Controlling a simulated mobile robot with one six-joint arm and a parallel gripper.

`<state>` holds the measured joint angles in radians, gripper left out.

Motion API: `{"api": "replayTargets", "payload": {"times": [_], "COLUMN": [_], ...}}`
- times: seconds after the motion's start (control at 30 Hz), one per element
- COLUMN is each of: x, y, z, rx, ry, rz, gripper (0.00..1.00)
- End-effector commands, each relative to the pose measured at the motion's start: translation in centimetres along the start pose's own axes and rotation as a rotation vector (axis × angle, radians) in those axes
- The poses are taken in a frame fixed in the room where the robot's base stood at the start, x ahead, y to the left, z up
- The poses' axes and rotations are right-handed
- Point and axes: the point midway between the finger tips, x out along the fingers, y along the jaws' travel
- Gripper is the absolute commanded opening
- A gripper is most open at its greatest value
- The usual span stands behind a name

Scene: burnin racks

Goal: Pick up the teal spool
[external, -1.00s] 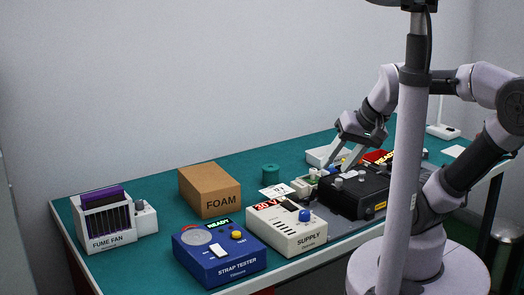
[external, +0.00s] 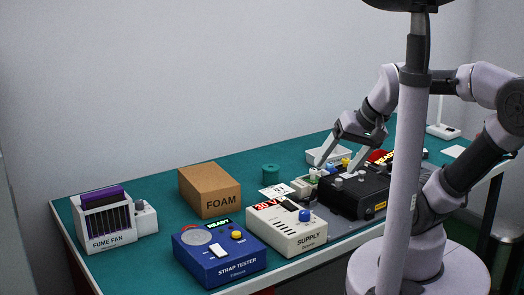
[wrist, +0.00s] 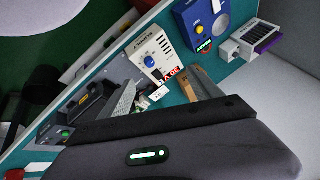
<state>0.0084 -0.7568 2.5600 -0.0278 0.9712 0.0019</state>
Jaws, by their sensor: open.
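The teal spool (external: 271,171) stands upright on the green table mat in the external view, right of the FOAM box. I cannot make it out in the wrist view. My gripper (external: 335,162) is open, its fingers spread and pointing down over the crowded devices to the right of the spool. It is apart from the spool, with nothing seen between its fingers. In the wrist view both fingers of my gripper (wrist: 166,92) show, wide apart, with small parts on the table beyond them.
The FOAM box (external: 209,190) stands left of the spool. The white SUPPLY unit (external: 287,229) and blue STRAP TESTER (external: 219,255) are in front. A black device (external: 356,194) is below my gripper, a white tray (external: 327,155) behind. The mat behind the spool is clear.

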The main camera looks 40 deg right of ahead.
Motion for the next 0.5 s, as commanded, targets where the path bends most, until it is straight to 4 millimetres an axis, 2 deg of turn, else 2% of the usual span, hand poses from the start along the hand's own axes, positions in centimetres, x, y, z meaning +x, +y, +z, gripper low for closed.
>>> {"api": "replayTargets", "payload": {"times": [0.2,0.27,0.37,0.43,0.47,0.5], "x": [0.0,-0.1,-0.3,0.5,1.2,2.5], "y": [0.0,-0.2,-1.2,-2.1,-2.5,-2.7], "z": [0.0,-0.7,-5.1,-10.6,-13.3,-16.8], "rx": [0.000,-0.001,-0.006,-0.016,-0.020,-0.027], "ry": [0.000,0.000,-0.007,-0.011,-0.013,-0.015], "rz": [0.000,0.005,0.041,0.085,0.105,0.133], "gripper": [0.73,0.73,0.73,0.73,0.73,0.73]}}
